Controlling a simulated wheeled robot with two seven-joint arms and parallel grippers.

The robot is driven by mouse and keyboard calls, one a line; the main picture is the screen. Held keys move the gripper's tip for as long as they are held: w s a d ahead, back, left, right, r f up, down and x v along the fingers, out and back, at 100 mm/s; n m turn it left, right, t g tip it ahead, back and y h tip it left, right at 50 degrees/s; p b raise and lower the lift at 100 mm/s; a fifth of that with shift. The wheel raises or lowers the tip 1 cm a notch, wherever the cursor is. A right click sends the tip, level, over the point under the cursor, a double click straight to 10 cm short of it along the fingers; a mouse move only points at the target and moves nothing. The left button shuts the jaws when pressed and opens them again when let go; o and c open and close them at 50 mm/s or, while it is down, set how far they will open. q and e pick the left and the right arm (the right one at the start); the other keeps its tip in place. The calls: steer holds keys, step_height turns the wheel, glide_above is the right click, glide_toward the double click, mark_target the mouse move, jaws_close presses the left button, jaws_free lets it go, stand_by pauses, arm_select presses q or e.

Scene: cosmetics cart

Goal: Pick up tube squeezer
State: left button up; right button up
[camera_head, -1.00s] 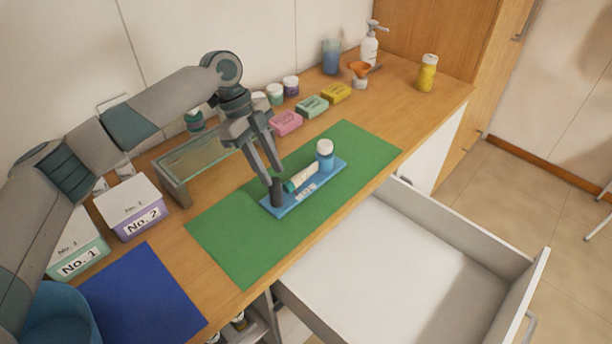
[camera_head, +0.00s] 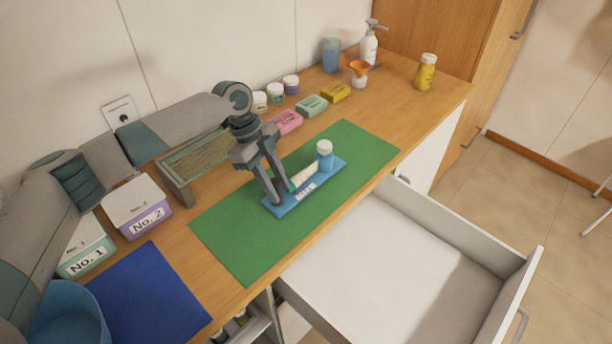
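A blue tray (camera_head: 318,184) with a white label lies on the green mat (camera_head: 240,238). A white tube with a teal end (camera_head: 303,176) lies on it, and a white-capped bottle (camera_head: 325,157) stands at its far right end. A dark upright piece at the tray's near left end, possibly the tube squeezer, is now mostly hidden by my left gripper. My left gripper (camera_head: 279,198) points down at that end, its fingertips low at the tray, beside the tube's teal end. Whether its fingers are closed on the dark piece is unclear. My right gripper is not in view.
An open white drawer (camera_head: 385,265) juts out below the counter's front edge. Boxes No. 1 (camera_head: 86,255) and No. 2 (camera_head: 138,210) and a glass-topped stand (camera_head: 177,187) are left. Soap boxes (camera_head: 312,106) and jars line the back. The mat's right part is clear.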

arm_select(q)
steer(key=shift+c, duration=0.6)
jaws_close()
steer(key=shift+r, duration=0.1)
steer(key=shift+r+b, duration=0.4)
steer(key=shift+r, duration=0.05)
steer(key=r+b, duration=0.1)
steer(key=d+r+b, duration=0.1)
steer(key=r, duration=0.1)
steer(key=shift+s+r, duration=0.1)
steer(key=shift+s, duration=0.05)
steer(key=s+d+r+b, duration=0.3)
steer(key=d+r, duration=0.3)
steer(key=d, duration=0.3)
steer(key=shift+s+d+r, duration=0.3)
steer(key=shift+s+r, duration=0.1)
steer(key=shift+s, duration=0.45)
